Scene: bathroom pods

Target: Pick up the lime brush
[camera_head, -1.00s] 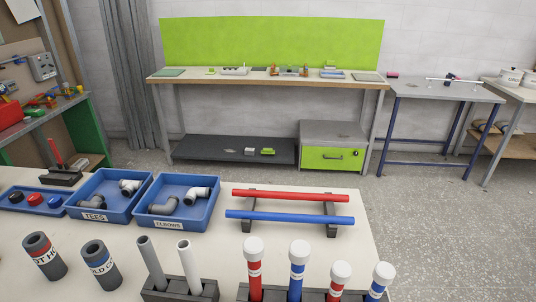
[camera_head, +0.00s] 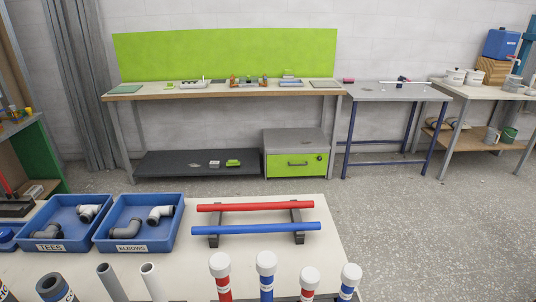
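Neither of my grippers is in view. I cannot pick out a lime brush for certain. A small lime item (camera_head: 233,163) lies on the dark lower shelf (camera_head: 170,164) of the far workbench, beside a small white-and-grey item (camera_head: 214,164). Other small lime items (camera_head: 170,86) sit on the bench top, too small to tell their kind. The far workbench (camera_head: 130,92) has a lime back panel (camera_head: 225,57) and a grey cabinet with a lime drawer (camera_head: 295,164).
A near white table (camera_head: 325,250) with blue bins (camera_head: 115,239), red and blue pipes on a rack (camera_head: 255,207) and upright capped tubes (camera_head: 266,264) stands before me. A grey side table (camera_head: 375,93) and a shelf with pots (camera_head: 480,88) are right. Grey floor (camera_head: 400,215) is free at right.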

